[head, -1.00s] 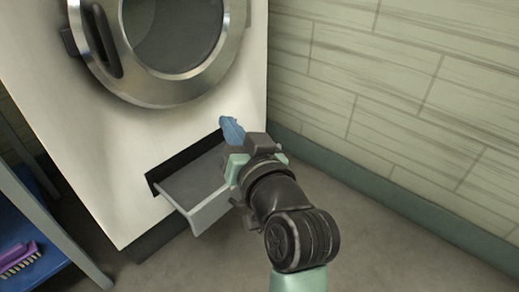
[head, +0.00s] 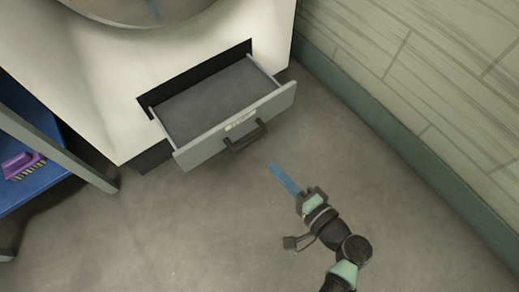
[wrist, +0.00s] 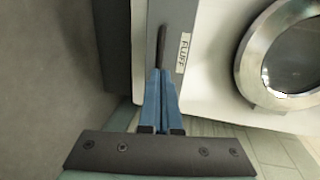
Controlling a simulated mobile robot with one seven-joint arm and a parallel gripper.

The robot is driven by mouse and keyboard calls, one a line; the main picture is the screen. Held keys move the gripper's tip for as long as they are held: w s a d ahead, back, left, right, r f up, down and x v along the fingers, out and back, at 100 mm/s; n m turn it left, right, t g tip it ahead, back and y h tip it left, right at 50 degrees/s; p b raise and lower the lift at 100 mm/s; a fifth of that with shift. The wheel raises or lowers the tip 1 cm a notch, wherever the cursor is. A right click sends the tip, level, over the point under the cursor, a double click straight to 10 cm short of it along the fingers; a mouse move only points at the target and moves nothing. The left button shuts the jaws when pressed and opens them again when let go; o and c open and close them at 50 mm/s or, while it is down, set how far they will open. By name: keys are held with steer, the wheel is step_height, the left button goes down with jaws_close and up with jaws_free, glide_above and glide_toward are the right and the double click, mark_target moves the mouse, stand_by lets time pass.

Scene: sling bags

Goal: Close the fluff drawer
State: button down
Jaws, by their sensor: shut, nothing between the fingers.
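The fluff drawer (head: 236,125) is pulled out from the lower front of the white machine in the head view. It looks empty inside. Its grey front has a dark handle (head: 245,136) and a small label (head: 240,121); in the wrist view the label (wrist: 183,52) reads "FLUFF". My gripper (head: 273,167) is in front of the drawer, to the lower right of the handle, apart from it in the head view. Its blue fingers are together and empty. In the wrist view the fingertips (wrist: 160,72) point toward the drawer front, just below the handle (wrist: 163,45) in the picture.
The white machine (head: 75,75) stands behind the drawer, with a round door (wrist: 290,55) above. A blue shelf (head: 45,180) with a purple brush (head: 22,165) is at left. A tiled wall (head: 430,80) is at right. The floor (head: 180,230) ahead is clear.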

steer(key=b+x, duration=0.3)
steer(key=x, duration=0.5)
steer(key=shift+w+b, duration=0.15)
steer(key=shift+b, duration=0.15)
